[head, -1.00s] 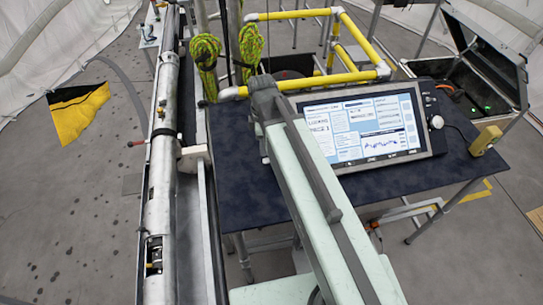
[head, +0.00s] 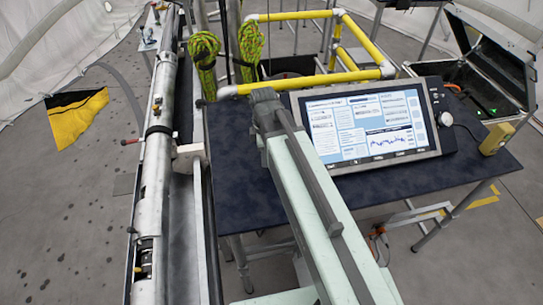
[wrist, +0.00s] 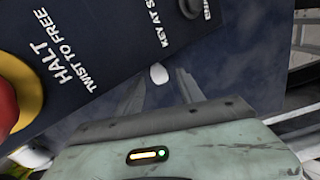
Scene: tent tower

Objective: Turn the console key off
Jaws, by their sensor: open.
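The console (head: 370,125) stands on a dark table, its screen lit, with a panel strip and a pale knob (head: 446,118) on its right side. In the wrist view its dark panel (wrist: 110,55) is close and tilted, with the lettering "HALT TWIST TO FREE" and a cut-off "KEY AT S". A dark round part (wrist: 190,8) sits by that lettering at the top edge; I cannot tell whether it is the key. My gripper (wrist: 158,92) is open below the panel's edge, its two fingers faint and grey, holding nothing visible. The head view does not show the fingers.
A red button with a yellow collar (wrist: 15,95) is at the left of the wrist view. A yellow block (head: 497,138) sits at the right of the dark table (head: 245,195). Yellow rails (head: 310,82) stand behind, an open black case (head: 490,65) at the back right.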

